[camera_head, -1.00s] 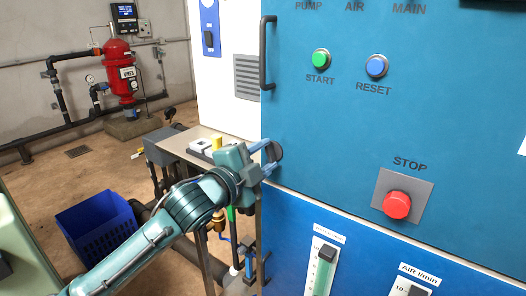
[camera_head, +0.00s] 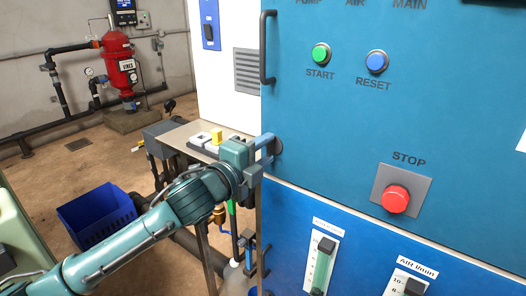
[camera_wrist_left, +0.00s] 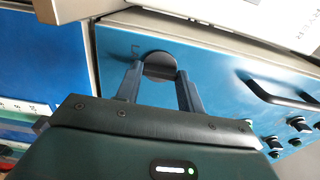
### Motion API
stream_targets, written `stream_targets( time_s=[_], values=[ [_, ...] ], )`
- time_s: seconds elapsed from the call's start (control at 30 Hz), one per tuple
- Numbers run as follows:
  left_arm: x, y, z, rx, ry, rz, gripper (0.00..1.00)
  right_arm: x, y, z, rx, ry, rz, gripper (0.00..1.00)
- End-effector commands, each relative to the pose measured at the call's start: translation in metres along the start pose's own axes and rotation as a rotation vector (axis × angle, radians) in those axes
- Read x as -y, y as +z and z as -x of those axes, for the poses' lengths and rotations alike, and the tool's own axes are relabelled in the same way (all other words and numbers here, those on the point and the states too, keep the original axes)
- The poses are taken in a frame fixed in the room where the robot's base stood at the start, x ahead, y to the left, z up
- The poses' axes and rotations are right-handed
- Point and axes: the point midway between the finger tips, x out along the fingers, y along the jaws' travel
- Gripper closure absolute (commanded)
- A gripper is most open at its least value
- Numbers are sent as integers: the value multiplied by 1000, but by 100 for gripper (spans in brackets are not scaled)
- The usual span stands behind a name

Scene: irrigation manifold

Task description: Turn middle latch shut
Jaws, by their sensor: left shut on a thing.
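The middle latch is a round dark knob (camera_wrist_left: 159,66) on the blue cabinet's face, near its edge, in the left wrist view. In the head view only a sliver of the knob (camera_head: 278,146) shows past the fingers, at the cabinet's left edge. My left gripper (camera_head: 267,146) reaches it from the left. In the wrist view my left gripper (camera_wrist_left: 159,76) has one finger on each side of the knob and is shut on it. The knob's exact turn angle is hard to read. My right gripper is in neither view.
The blue cabinet (camera_head: 330,120) carries a door handle (camera_head: 263,48), START (camera_head: 321,54) and RESET (camera_head: 376,61) buttons and a red STOP button (camera_head: 395,199). A narrow bench (camera_head: 180,134) stands left of it. A blue crate (camera_head: 97,215) sits on the floor.

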Motion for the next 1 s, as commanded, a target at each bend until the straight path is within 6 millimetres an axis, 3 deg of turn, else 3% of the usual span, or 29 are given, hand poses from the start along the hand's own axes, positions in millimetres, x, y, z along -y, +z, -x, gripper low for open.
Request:
stream_targets(
  time_s=[0.17, 0.2, 0.47, 0.77, 1.0],
  values=[
    [0, 0, 0, -1, 0, -4, 85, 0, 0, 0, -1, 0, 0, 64],
    [0, 0, 0, -1, 0, -4, 61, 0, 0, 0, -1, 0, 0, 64],
    [0, 0, 0, 0, 0, -2, 40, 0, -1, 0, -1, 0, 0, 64],
    [-1, 0, 3, 0, 0, -1, 40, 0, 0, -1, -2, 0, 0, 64],
    [-3, 1, 38, 1, 0, -3, 40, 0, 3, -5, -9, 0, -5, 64]
  ],
)
